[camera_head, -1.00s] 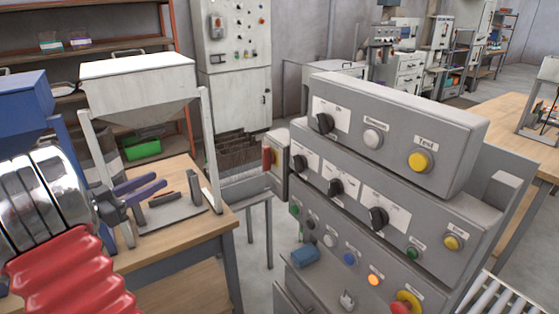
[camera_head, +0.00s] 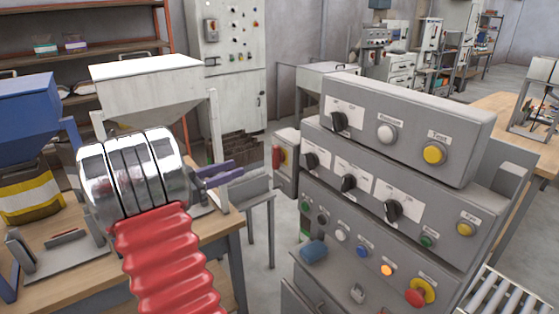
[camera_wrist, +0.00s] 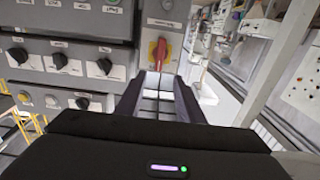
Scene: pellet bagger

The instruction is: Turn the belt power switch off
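A red rotary handle on a yellow plate (camera_head: 277,157) sits on a small grey box at the left side of the control panel. I take it as the belt power switch; its label is too small to read. In the wrist view the red handle (camera_wrist: 158,53) stands upright, straight ahead between and beyond my fingers. My gripper (camera_head: 232,172) has purple fingers, apart and empty, left of the handle. In the wrist view my gripper (camera_wrist: 158,88) is open, with a gap still between its fingers and the handle.
The grey control panel (camera_head: 400,130) with several black knobs and coloured buttons stands right of the switch box. A wooden bench (camera_head: 80,265) with a white hopper (camera_head: 150,75) is at left, near my arm. A grey metal stand (camera_head: 255,190) is below the gripper.

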